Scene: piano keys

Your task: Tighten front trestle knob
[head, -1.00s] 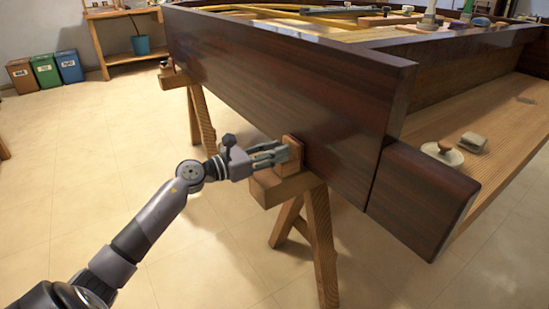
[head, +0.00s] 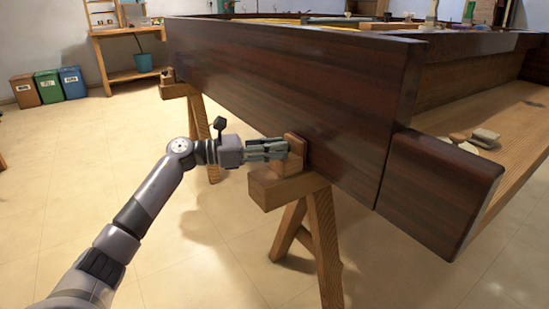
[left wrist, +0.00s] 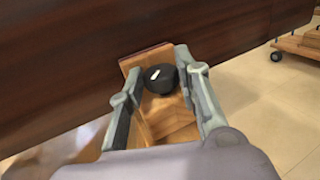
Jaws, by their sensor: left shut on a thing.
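The front trestle (head: 321,235) is wooden and stands under the near corner of a dark wooden piano case (head: 285,95). A small upright wooden block (head: 296,146) on its beam end stands against the case. In the left wrist view, a round black knob (left wrist: 160,78) with a white mark sits on the block's face. My left gripper (head: 284,148) is at the block, shut on the knob; its fingers (left wrist: 160,85) lie on either side of it. In the head view, the fingers hide the knob. My right gripper is in neither view.
A second trestle (head: 200,115) stands farther back under the case. Coloured bins (head: 47,86) and a wooden shelf (head: 100,50) are by the back wall. A wheeled wooden stand (left wrist: 297,45) shows at the wrist view's right. The floor left of the trestles is clear.

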